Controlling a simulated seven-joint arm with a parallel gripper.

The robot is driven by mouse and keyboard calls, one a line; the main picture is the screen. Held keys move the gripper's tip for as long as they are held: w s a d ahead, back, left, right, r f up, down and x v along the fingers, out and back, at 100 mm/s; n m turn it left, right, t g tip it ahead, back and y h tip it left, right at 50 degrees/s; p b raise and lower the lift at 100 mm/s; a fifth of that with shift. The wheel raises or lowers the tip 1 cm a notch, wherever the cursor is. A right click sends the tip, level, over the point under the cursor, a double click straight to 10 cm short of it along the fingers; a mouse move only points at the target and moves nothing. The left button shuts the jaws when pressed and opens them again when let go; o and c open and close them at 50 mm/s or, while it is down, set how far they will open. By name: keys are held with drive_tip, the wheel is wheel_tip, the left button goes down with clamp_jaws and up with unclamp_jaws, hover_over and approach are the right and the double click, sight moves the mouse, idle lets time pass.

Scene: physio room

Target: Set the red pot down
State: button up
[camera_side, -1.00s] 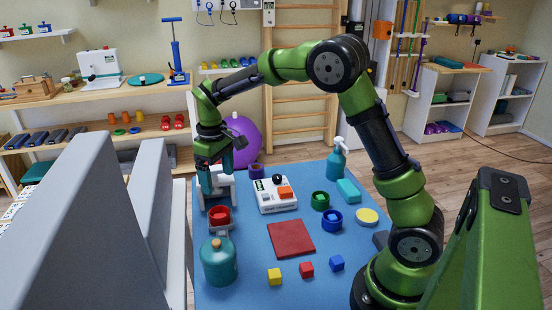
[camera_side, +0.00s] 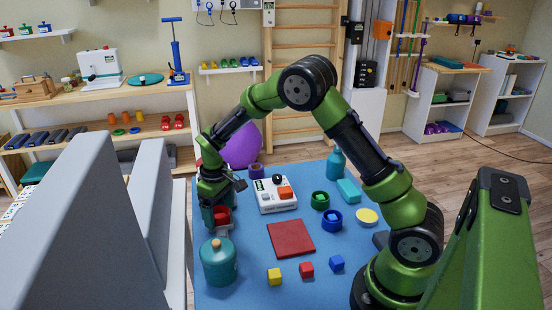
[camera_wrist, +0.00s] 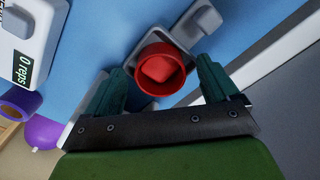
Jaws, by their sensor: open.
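The red pot (camera_side: 223,216) stands on a small light-grey stand at the left side of the blue mat (camera_side: 255,245). In the wrist view the pot (camera_wrist: 148,82) is seen from above, with a red block-like shape inside. My gripper (camera_side: 214,210) is low at the pot, pointing down. Its teal fingers are spread, one on each side of the pot in the wrist view, with gaps visible at both sides. In the side view the gripper partly hides the pot and its stand.
A teal bottle (camera_side: 219,264) stands close in front of the pot. A white counter device (camera_side: 274,196) and a red square (camera_side: 291,239) are to the right. Blue (camera_side: 332,221) and green (camera_side: 320,202) pots stand farther right. Grey panels (camera_side: 85,230) rise at the left.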

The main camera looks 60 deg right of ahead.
drive_tip(key=c, duration=1.3)
drive_tip(key=shift+o, duration=0.2)
drive_tip(key=shift+r, duration=0.1)
